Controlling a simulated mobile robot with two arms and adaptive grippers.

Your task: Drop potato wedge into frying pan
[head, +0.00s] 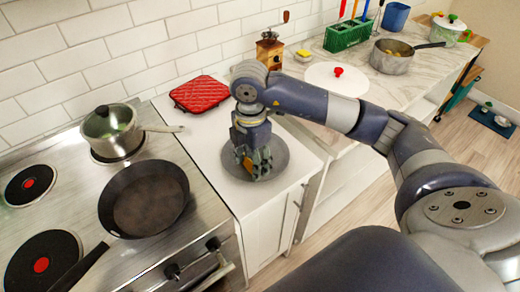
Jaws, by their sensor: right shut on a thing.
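The frying pan (160,184) is dark, round and empty, and sits on the stove at the lower left with its handle toward the bottom edge. My right gripper (256,172) points down over a round grey plate (281,147) on the white counter, to the right of the pan. I cannot tell whether the piece touches the plate. My left gripper is not in view.
A lidded pot (112,128) stands on the stove behind the pan. A red quilted pad (200,93) lies behind the plate. The counter between plate and stove is clear.

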